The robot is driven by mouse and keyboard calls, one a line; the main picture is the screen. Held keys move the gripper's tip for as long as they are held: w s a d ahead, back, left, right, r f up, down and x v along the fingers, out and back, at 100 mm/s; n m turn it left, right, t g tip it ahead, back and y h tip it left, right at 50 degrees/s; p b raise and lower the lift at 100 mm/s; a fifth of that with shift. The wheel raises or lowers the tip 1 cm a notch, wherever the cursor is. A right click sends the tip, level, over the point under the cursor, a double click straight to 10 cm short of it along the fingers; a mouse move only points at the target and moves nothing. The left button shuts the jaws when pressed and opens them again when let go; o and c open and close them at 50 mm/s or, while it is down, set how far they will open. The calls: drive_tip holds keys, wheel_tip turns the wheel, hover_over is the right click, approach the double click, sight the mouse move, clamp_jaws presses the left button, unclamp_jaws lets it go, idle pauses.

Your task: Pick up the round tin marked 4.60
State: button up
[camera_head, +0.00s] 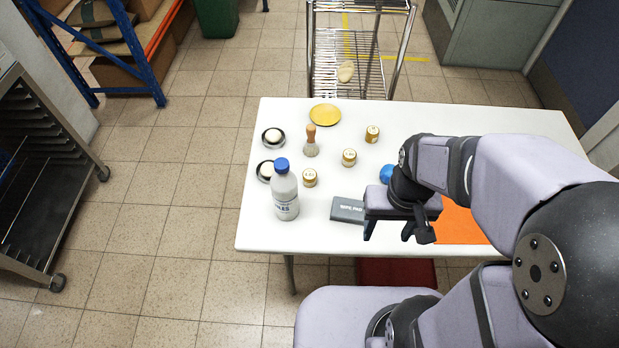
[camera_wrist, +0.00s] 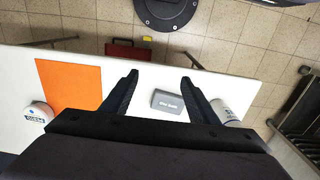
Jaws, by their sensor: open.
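Three small round tins with gold sides and pale lids stand on the white table (camera_head: 470,118) in the head view: one at the back (camera_head: 372,133), one in the middle (camera_head: 349,157) and one nearer the front left (camera_head: 310,178). Their lid marks are too small to read, so I cannot tell which is 4.60. My gripper (camera_head: 388,234) is open and empty above the table's front part, to the right of the tins. In the wrist view its fingers (camera_wrist: 159,77) are spread, with no tin visible there.
A grey wipe pad box (camera_head: 347,210) lies left of my gripper; an orange mat (camera_head: 455,225) lies right. A blue-capped bottle (camera_head: 286,195) stands close to the front-left tin.

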drive_tip(key=shift+r, duration=0.1)
wheel_tip(320, 180, up, 5)
drive_tip(key=m+t+b, duration=0.2)
drive_tip(key=t+b, duration=0.1)
drive_tip(key=b, duration=0.5)
hover_over(309, 176)
drive_tip(key=s, duration=0.2)
drive_tip(key=shift+h, duration=0.3)
drive_tip(key=shift+s+a+f+p+x, duration=0.2)
drive_tip(key=shift+s+p+x, duration=0.3)
drive_tip(key=shift+x, duration=3.15)
drive_tip(key=shift+s+a+f+p+x, duration=0.2)
drive_tip(key=shift+s+x, duration=0.5)
drive_tip(key=shift+x, duration=2.9)
drive_tip(key=shift+s+a+f+p+x, duration=0.15)
drive_tip(key=shift+s+p+x, duration=0.3)
drive_tip(key=shift+x, duration=3.2)
drive_tip(key=shift+s, duration=0.1)
drive_tip(key=c, duration=1.1)
